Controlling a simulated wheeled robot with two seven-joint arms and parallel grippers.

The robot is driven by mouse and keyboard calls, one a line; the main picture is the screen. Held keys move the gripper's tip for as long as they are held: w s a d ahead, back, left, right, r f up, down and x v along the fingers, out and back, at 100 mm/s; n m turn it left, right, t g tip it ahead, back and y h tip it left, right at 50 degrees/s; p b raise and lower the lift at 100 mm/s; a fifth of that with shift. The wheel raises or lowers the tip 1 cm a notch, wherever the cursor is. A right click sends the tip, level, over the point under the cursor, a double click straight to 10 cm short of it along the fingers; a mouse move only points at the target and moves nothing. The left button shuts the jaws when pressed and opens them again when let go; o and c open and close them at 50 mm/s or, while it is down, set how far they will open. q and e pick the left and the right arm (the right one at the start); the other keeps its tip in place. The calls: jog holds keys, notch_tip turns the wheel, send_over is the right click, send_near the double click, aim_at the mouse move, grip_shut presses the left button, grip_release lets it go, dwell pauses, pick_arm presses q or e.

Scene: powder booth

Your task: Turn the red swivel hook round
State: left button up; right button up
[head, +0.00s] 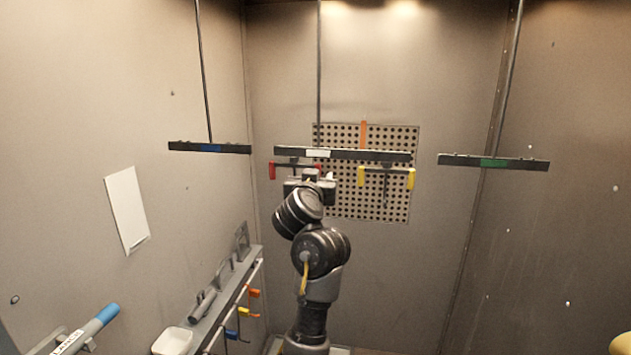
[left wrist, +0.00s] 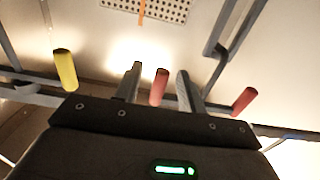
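The red swivel hook (head: 272,171) hangs under the middle rail, left of the yellow hook (head: 411,179). Its left red end shows in the head view; the rest is behind my left gripper (head: 312,180). In the left wrist view, one red peg (left wrist: 159,87) stands between the two fingertips of my left gripper (left wrist: 160,85), with a visible gap on each side. The other red peg (left wrist: 244,101) is outside the fingers to the right. My left gripper is open. My right gripper is in neither view.
The middle rail (head: 355,155) carries a white label, with a blue-marked rail (head: 184,147) left and a green-marked rail (head: 515,163) right. A pegboard (head: 395,205) is on the back wall. A shelf (head: 245,268) with small hooks runs along the left wall.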

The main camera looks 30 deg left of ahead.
pick_arm(q)
jog(key=p+v, duration=0.1)
jog(key=v, duration=0.7)
jog(key=shift+s, duration=0.25)
jog(key=shift+w, duration=0.1)
jog(key=shift+d, duration=0.1)
